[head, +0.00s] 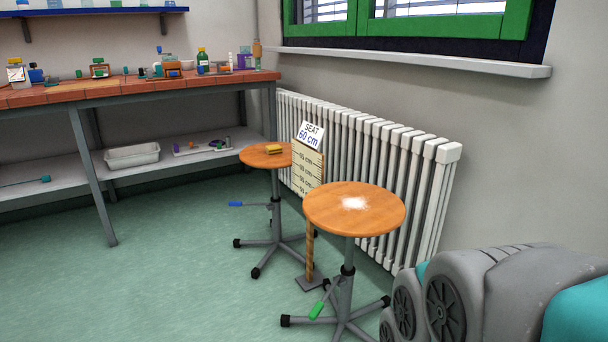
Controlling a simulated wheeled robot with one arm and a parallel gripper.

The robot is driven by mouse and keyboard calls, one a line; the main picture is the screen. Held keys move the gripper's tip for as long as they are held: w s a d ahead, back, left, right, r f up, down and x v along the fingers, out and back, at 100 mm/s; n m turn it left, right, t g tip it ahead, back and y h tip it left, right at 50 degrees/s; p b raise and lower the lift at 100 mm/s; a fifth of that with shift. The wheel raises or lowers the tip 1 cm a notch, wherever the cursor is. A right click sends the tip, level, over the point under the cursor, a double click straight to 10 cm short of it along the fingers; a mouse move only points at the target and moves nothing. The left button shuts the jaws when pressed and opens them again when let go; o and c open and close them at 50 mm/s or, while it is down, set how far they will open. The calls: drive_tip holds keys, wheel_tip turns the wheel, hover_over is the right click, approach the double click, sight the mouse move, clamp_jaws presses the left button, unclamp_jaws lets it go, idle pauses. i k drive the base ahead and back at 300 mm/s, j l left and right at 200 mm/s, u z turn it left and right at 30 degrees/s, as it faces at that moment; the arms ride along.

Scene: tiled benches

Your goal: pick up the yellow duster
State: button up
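A small yellow block-like thing (274,150), which looks like the yellow duster, lies on the round wooden seat of the farther stool (255,157). It sits near the right of that seat, close to the height sign. It is too small to make out in detail. My gripper is not in view.
A nearer stool (330,219) has white powder (354,203) on its seat. A sign marked "SEAT 60 cm" (311,135) stands between the stools. A radiator (400,170) runs behind them. A tiled bench (60,96) holds several bottles. Green floor (170,260) at left is clear.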

sight(276, 149)
drive_tip(key=i+j+z, duration=0.15)
drive_tip(key=i+j, duration=0.95)
